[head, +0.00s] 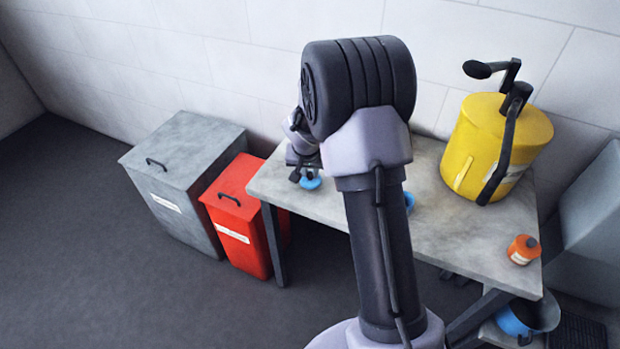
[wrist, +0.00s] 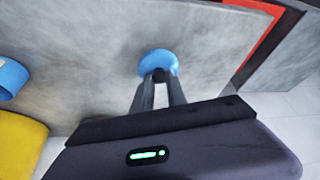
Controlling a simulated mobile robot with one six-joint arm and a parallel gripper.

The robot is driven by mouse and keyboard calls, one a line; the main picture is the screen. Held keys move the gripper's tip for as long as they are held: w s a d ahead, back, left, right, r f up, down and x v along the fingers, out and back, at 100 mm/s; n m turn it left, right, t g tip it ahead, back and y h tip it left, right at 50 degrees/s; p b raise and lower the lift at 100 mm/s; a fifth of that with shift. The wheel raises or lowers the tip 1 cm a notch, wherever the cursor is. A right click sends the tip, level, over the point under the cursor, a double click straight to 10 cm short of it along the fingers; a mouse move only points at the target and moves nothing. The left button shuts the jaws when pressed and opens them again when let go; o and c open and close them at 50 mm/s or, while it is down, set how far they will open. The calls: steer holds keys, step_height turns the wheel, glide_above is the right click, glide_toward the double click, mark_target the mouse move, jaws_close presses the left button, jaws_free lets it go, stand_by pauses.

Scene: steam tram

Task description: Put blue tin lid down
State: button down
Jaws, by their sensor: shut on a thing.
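The blue tin lid (head: 310,183) is a small round blue disc near the left end of the grey table (head: 440,222). It also shows in the wrist view (wrist: 158,62), at the tips of my fingers. My gripper (head: 303,176) is shut on a small dark part at the lid's near side, seemingly its knob. The lid is at or just above the table top; I cannot tell whether it touches. A second blue thing (head: 409,200), perhaps the tin, is partly hidden behind my arm in the head view and shows at the left edge of the wrist view (wrist: 10,78).
A yellow drum with a black crank (head: 500,140) and an orange jar (head: 523,249) stand on the table's right part. A red bin (head: 238,215) and a grey bin (head: 180,180) stand left of the table. A blue pot (head: 515,322) sits low at the right.

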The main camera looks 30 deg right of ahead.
mark_target(310, 178)
steer(key=shift+f+b, duration=0.8)
steer(key=shift+f, duration=0.85)
steer(key=c, duration=1.3)
jaws_free()
steer(key=shift+r, duration=0.1)
steer(key=s+a+r+y+p, duration=0.15)
steer(key=s+a+r, duration=0.35)
steer(key=r, duration=0.6)
steer(key=s+a+r+h+p, duration=0.1)
steer(key=s+a+r+p, duration=0.25)
steer(key=s+r, duration=0.6)
steer(key=s+a+r+y, duration=0.1)
steer(key=s+a+r, duration=0.1)
steer(key=s+a, duration=0.2)
steer(key=s+a+r+n+t+y, duration=0.1)
steer(key=s+a+r, duration=0.2)
steer(key=s, duration=0.4)
steer(key=s+a+r+n+t+y, duration=0.1)
steer(key=s+a+r+y, duration=0.1)
steer(key=s+a+r, duration=0.1)
steer(key=shift+s+a, duration=0.8)
steer(key=shift+s, duration=0.35)
